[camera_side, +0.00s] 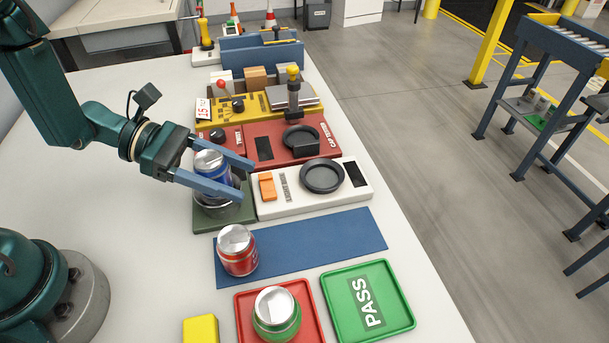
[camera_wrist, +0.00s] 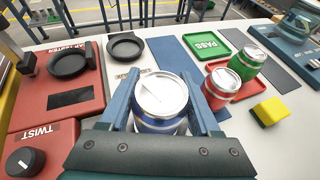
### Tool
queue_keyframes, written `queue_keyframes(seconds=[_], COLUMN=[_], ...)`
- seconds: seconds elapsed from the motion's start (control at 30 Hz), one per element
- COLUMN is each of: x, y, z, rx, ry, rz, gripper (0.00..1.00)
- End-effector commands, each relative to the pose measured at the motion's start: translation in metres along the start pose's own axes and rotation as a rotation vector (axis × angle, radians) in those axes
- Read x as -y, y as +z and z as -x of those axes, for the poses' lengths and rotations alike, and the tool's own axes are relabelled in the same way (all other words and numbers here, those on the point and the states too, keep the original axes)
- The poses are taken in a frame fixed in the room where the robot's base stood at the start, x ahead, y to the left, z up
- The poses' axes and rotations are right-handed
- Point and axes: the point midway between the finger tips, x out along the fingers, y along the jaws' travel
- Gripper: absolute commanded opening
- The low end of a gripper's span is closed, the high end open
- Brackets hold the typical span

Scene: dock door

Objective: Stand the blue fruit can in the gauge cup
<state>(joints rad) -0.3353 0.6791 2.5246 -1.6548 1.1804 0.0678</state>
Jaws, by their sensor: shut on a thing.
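The blue fruit can (camera_side: 209,160), with a silver lid, stands upright between the two blue fingers of my gripper (camera_side: 244,180). In the wrist view the can (camera_wrist: 161,96) fills the gap between the fingers, which are shut on it. Below it in the side view is a grey cup-like shape (camera_side: 216,210) on a dark green base (camera_side: 205,226); a finger hides part of it. I cannot tell whether the can rests in it. A white unit (camera_side: 292,208) beside it carries an empty round black cup (camera_side: 322,176); I cannot tell which is the gauge cup.
A red can (camera_side: 238,251) stands on a blue mat (camera_side: 320,243). A green can (camera_side: 276,314) stands in a red tray (camera_side: 243,299). The green PASS tray (camera_side: 340,308) is empty. A red tester (camera_side: 262,130) and yellow panel (camera_side: 248,104) stand behind. A yellow block (camera_side: 201,328) lies in front.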

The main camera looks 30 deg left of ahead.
Motion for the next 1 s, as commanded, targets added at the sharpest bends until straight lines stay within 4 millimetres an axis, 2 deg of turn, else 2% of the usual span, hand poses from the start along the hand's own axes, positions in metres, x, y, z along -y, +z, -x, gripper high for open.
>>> queue_keyframes(seconds=[0.7, 0.73, 0.8, 1.0], x=[0.0, 0.0, 0.0, 0.0], y=[-0.011, -0.011, -0.011, -0.011], z=[-0.004, -0.004, -0.004, -0.004], rx=[0.001, 0.001, 0.001, 0.001], ry=[0.0, 0.0, 0.0, 0.0], rz=[0.0, 0.001, 0.001, 0.001], gripper=[0.0, 0.71, 0.94, 0.94])
